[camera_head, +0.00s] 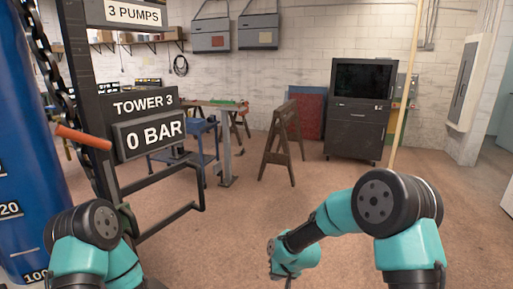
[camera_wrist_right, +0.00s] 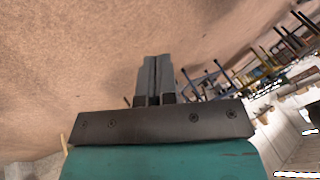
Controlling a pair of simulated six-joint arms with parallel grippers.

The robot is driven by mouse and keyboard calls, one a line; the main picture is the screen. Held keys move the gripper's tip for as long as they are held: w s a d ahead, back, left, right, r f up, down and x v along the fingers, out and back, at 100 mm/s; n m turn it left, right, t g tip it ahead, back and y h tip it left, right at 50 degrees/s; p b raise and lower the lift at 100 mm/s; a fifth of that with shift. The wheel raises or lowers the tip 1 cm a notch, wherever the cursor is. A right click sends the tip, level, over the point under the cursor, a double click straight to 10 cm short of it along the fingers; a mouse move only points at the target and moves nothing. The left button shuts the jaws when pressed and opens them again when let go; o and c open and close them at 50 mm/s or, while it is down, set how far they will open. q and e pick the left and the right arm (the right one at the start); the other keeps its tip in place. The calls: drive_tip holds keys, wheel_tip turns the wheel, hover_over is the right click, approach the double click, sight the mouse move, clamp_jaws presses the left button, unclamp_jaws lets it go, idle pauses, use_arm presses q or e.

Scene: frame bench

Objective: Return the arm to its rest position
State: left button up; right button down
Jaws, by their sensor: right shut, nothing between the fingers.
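My right arm (camera_head: 385,215) comes in from the lower right of the head view, bent, with its forearm reaching down and left. The right gripper (camera_head: 288,279) is at the bottom edge of that view, partly cut off. In the right wrist view the right gripper's fingers (camera_wrist_right: 156,75) are together with nothing between them, and only floor and distant furniture show beyond. My left arm (camera_head: 88,240) shows at the lower left of the head view. Its gripper is out of view.
A dark frame with "TOWER 3" (camera_head: 143,105) and "0 BAR" (camera_head: 155,134) signs stands at left, beside a blue cylinder (camera_head: 25,150) and an orange handle (camera_head: 82,136). A sawhorse (camera_head: 281,145) and a black cabinet (camera_head: 361,110) stand farther back. The middle floor is clear.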

drive_tip(key=s+d+f+g, duration=0.1)
drive_tip(key=s+d+f, duration=0.4)
drive_tip(key=s, duration=0.4)
drive_tip(key=s+d+f+m, duration=0.1)
drive_tip(key=s+d+f, duration=0.4)
drive_tip(key=s, duration=0.3)
drive_tip(key=s+d+f+m+g+h, duration=0.1)
drive_tip(key=s+d+f, duration=0.4)
drive_tip(key=s+f, duration=0.2)
drive_tip(key=s, duration=0.2)
drive_tip(key=shift+s+d+g, duration=0.3)
drive_tip(key=shift+d, duration=0.1)
